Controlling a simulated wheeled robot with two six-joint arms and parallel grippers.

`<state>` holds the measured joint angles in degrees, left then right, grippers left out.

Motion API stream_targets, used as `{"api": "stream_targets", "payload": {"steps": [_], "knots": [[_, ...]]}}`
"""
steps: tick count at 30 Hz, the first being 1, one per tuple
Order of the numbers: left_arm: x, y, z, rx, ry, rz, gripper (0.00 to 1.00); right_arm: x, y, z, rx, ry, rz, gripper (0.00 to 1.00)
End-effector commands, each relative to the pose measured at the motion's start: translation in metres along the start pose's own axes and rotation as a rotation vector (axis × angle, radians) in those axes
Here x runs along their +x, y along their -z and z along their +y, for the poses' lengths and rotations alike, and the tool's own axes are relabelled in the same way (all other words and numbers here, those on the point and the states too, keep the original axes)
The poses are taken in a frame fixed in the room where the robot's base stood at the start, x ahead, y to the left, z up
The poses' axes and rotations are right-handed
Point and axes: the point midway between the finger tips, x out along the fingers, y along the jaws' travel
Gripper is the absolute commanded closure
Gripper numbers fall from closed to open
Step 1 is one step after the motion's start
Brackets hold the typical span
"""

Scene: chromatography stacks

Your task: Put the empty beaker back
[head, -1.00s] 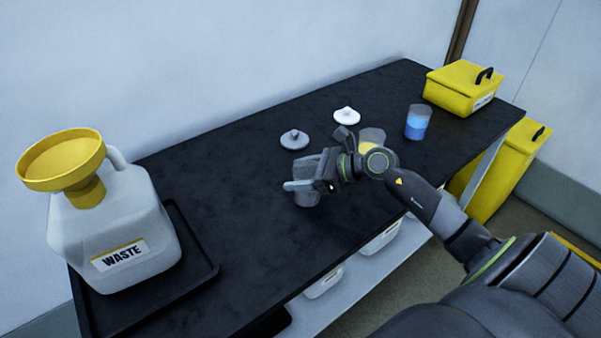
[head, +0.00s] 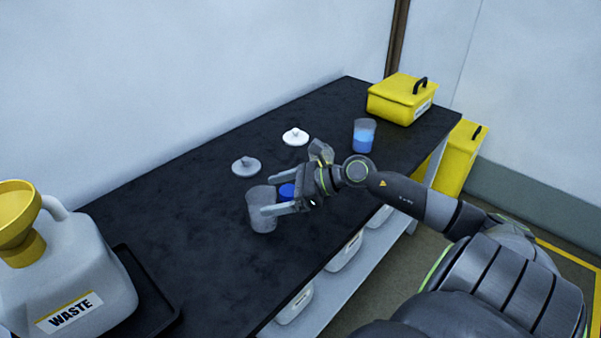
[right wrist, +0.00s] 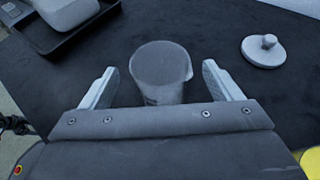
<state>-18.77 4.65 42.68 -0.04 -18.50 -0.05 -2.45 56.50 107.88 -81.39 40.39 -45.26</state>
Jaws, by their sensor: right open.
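The empty clear beaker (head: 259,215) stands upright on the black bench in the head view. In the right wrist view the beaker (right wrist: 160,75) sits between and slightly beyond my right gripper's fingers. My right gripper (head: 268,200) is open, at the right side of the beaker. The right wrist view shows the open jaws (right wrist: 160,68) with a gap between each finger and the glass. A second beaker (head: 363,140) with blue liquid stands farther back on the right. My left gripper is in neither view.
A grey lid (head: 246,166) and a white lid (head: 295,136) lie behind the beaker. A blue round thing (head: 287,190) is partly hidden by my gripper. The waste jug (head: 70,270) stands on a black tray at left; a yellow box (head: 398,100) is at the back right.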

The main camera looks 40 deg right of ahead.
Motion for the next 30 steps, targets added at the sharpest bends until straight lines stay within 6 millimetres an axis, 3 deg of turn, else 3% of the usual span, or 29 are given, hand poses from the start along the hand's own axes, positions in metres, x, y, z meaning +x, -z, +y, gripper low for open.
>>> {"api": "stream_targets", "payload": {"steps": [9, 15, 30], "knots": [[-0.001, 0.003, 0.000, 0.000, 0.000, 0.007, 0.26, -0.039, 0.001, 0.000, 0.000, 0.001, 0.007, 0.15], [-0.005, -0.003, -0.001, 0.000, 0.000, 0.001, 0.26, -0.054, -0.001, 0.000, 0.001, -0.002, 0.003, 0.15], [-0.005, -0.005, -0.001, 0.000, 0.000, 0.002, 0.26, -0.061, 0.000, 0.000, 0.000, 0.000, 0.000, 0.15]]}}
